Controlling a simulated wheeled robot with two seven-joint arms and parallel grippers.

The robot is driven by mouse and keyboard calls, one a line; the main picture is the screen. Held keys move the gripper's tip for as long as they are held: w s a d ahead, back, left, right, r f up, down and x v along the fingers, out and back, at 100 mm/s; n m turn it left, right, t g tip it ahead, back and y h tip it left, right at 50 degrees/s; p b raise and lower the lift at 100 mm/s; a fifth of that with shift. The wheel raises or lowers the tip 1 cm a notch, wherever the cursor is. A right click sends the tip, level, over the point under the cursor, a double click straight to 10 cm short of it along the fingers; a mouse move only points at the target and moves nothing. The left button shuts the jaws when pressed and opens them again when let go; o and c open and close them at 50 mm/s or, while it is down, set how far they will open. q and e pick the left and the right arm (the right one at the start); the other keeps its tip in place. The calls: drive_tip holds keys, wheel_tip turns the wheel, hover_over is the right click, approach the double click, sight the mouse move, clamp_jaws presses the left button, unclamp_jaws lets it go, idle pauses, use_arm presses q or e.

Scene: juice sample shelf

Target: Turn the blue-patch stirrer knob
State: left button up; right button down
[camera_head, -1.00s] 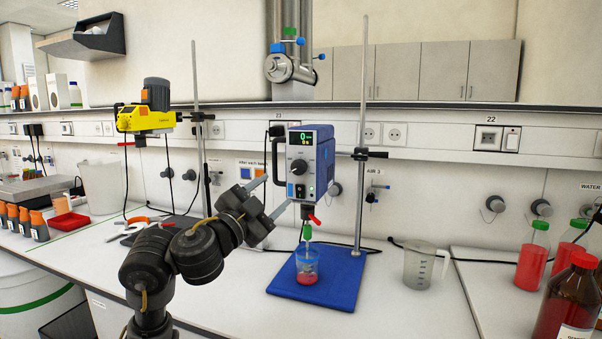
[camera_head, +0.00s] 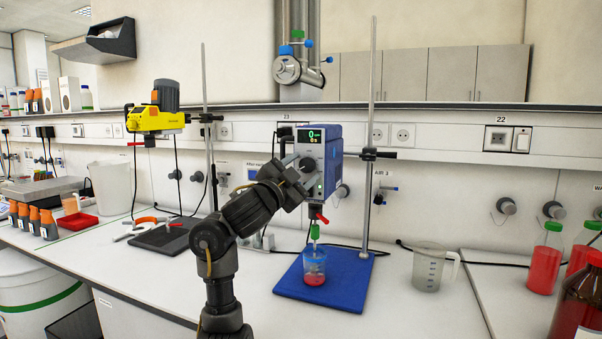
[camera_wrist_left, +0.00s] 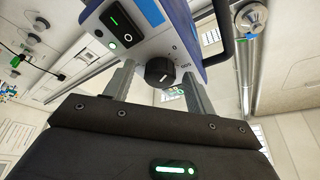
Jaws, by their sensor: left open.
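The blue stirrer (camera_head: 328,150) hangs on a stand above a blue base plate (camera_head: 330,290), with its lit display facing me. In the left wrist view, its black knob (camera_wrist_left: 160,72) with a white mark sits between the two open fingers of my left gripper (camera_wrist_left: 158,82). In the head view, my left gripper (camera_head: 303,172) is at the stirrer's front and hides the knob. I cannot tell whether the fingers touch it. My right gripper is out of view.
A cup with red liquid (camera_head: 314,268) stands under the stirrer. A clear measuring jug (camera_head: 427,268) stands to the right of the base. A yellow stirrer (camera_head: 156,119) stands to the left. Red-filled bottles (camera_head: 545,263) are at the right. The front bench is mostly clear.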

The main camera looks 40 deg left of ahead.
use_arm(q)
drive_tip(key=c, duration=1)
drive_tip(key=shift+a+r+m+h+p, duration=0.15)
drive_tip(key=shift+m+h+p, duration=0.25)
drive_tip(key=shift+m+p, duration=0.75)
drive_tip(key=m+p, duration=0.1)
drive_tip(key=m, duration=0.1)
drive_tip(key=m+g+h+p, duration=0.1)
drive_tip(key=p, duration=0.1)
drive_tip(key=m+g+p, duration=0.1)
drive_tip(key=m, duration=0.1)
drive_tip(key=shift+s+r+m+p, duration=0.1)
drive_tip(key=shift+r+m+p, duration=0.15)
drive_tip(key=shift+m+p, duration=0.1)
drive_tip(key=shift+a+r+m+h+p, duration=0.1)
drive_tip(key=shift+m+h+p, duration=0.3)
drive_tip(key=shift+m+p, duration=0.3)
drive_tip(key=m+g+p, duration=0.1)
drive_tip(key=m, duration=0.1)
drive_tip(key=shift+m+p, duration=0.3)
drive_tip(key=shift+m+g+p, duration=0.3)
drive_tip(key=shift+m, duration=0.1)
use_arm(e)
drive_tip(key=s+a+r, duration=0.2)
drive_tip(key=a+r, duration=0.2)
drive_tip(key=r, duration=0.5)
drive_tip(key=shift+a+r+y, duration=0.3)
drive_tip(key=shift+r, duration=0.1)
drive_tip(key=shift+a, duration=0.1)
